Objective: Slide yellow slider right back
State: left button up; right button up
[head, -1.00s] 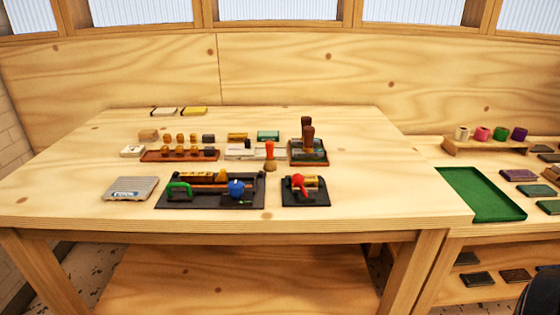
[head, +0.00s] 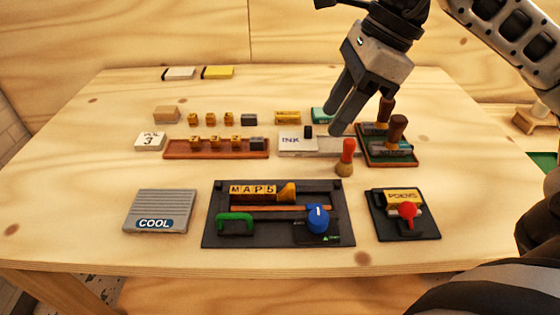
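A dark panel (head: 225,239) lies near the table's front. On it a yellow wedge-shaped slider (head: 287,192) sits against the right end of a row of yellow letter blocks (head: 252,190). The channel to the right of the slider is empty. A green handle (head: 235,222) and a blue knob (head: 318,218) are on the same panel. My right gripper (head: 341,116) hangs above the back of the table, up and right of the slider, apart from it. Its two fingers look parted with nothing between them. My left gripper is not in view.
A red-topped wooden stamp (head: 345,157) stands just behind the panel. A small dark device with a red knob (head: 407,210) lies right of it, a grey COOL pad (head: 158,212) left. Behind are a brown rack (head: 180,154), an ink pad (head: 297,144) and a stamp tray (head: 372,157).

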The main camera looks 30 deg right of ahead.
aim_at(292, 185)
jog(key=x, duration=1.5)
jog(key=shift+s+f, duration=0.15)
jog(key=shift+f, duration=0.15)
grip_shut()
jog(key=shift+d, duration=0.1)
